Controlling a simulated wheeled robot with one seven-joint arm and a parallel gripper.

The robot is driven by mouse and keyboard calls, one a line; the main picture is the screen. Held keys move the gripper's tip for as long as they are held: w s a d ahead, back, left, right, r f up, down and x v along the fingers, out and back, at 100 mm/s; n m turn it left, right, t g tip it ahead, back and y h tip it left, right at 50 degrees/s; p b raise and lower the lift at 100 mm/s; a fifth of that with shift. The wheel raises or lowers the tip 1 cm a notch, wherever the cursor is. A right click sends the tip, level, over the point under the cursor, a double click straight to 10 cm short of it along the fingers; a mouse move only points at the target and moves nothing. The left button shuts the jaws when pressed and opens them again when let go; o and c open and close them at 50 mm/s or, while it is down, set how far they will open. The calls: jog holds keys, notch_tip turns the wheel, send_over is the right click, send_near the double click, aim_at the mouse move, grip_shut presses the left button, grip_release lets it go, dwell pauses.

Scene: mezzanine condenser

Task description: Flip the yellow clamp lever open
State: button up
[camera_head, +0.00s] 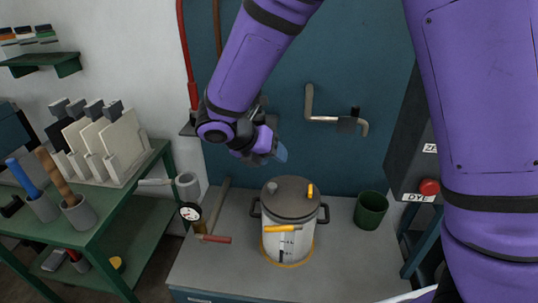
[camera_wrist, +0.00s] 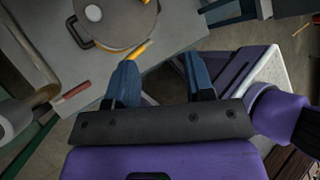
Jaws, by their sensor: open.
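The yellow clamp lever (camera_head: 282,229) sticks out across the front of a pale pot (camera_head: 288,244) with a dark grey lid (camera_head: 290,197). It lies roughly level, just below the lid rim. In the wrist view the yellow lever (camera_wrist: 139,50) shows just above the left finger. My gripper (camera_head: 279,152) is above and behind the pot, apart from the lever. In the wrist view my gripper (camera_wrist: 160,75) has its two blue fingers spread, with nothing between them. A smaller upright yellow piece (camera_head: 310,190) stands on the lid.
The pot stands on a grey bench (camera_head: 225,270). A wall pipe (camera_head: 322,119) is behind. A green shelf cart (camera_head: 120,215) stands left.

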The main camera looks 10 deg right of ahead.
jog(key=shift+f+m, duration=0.2)
jog(key=shift+m, duration=0.1)
jog(key=c, duration=0.6)
jog(key=f+m+g, duration=0.1)
jog(key=m, duration=0.1)
jog(key=f+m, duration=0.2)
jog(key=f+m+g+y, duration=0.1)
jog(key=m, duration=0.1)
jog(key=shift+w+f+g, duration=0.15)
jog(key=shift+w+g, duration=0.15)
jog(key=shift+w, duration=0.05)
grip_shut()
jog(key=m+g+y, duration=0.4)
jog(key=m+y, duration=0.3)
jog(key=m, duration=1.6)
send_near(282, 228)
jog(key=w+a+r, duration=0.2)
jog(key=w+a, duration=0.2)
jog(key=a, duration=0.1)
jog(key=x, duration=1)
jog(key=shift+d, duration=0.2)
